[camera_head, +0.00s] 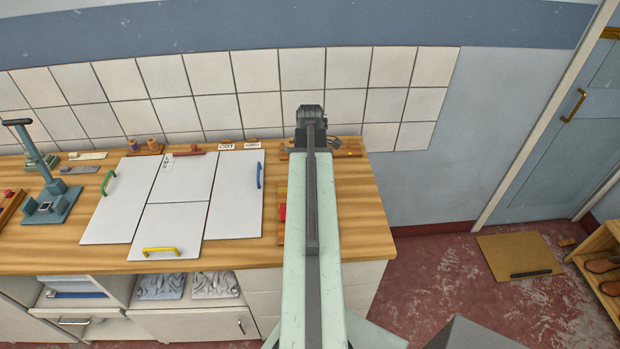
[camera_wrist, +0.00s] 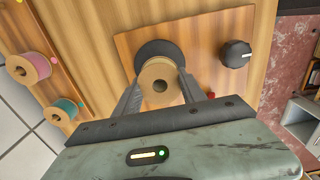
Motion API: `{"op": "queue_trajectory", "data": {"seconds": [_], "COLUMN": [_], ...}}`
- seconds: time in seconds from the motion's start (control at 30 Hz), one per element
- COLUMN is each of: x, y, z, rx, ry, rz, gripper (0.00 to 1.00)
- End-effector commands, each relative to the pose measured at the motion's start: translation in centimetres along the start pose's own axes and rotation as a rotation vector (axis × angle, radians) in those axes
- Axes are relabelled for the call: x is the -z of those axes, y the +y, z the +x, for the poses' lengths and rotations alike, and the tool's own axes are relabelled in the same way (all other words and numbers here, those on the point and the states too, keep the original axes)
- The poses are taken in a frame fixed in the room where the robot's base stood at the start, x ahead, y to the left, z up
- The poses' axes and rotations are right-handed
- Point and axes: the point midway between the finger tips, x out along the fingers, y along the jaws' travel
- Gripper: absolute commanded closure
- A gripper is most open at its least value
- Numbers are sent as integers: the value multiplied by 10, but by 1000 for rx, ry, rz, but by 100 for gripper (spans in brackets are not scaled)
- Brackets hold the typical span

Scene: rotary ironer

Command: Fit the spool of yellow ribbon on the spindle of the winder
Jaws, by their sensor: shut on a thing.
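In the wrist view my gripper (camera_wrist: 159,84) is shut on a spool (camera_wrist: 158,70) with a pale wooden flange and a dark centre hole. Its flange faces the camera, so little of the ribbon shows. The spool is in front of the dark round disc of the winder (camera_wrist: 148,50), overlapping its lower part. The spindle is not visible, and I cannot tell whether the spool touches the disc. In the head view my gripper (camera_head: 310,112) is at the back right of the counter, and my arm hides most of the winder there.
The winder's board has a black knob (camera_wrist: 236,54) on its right. A wooden rack at the left of the wrist view holds a pink spool (camera_wrist: 30,67) and a teal spool (camera_wrist: 62,111). White panels (camera_head: 170,222) with coloured handles cover the counter's middle. The tiled wall stands close behind.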

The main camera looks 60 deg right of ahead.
Motion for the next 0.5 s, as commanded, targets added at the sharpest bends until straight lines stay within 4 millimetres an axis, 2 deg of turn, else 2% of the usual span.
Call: {"op": "queue_trajectory", "data": {"seconds": [0.5], "x": [0], "y": [0], "z": [20], "rx": [0], "ry": [0], "rz": [0], "gripper": [92]}}
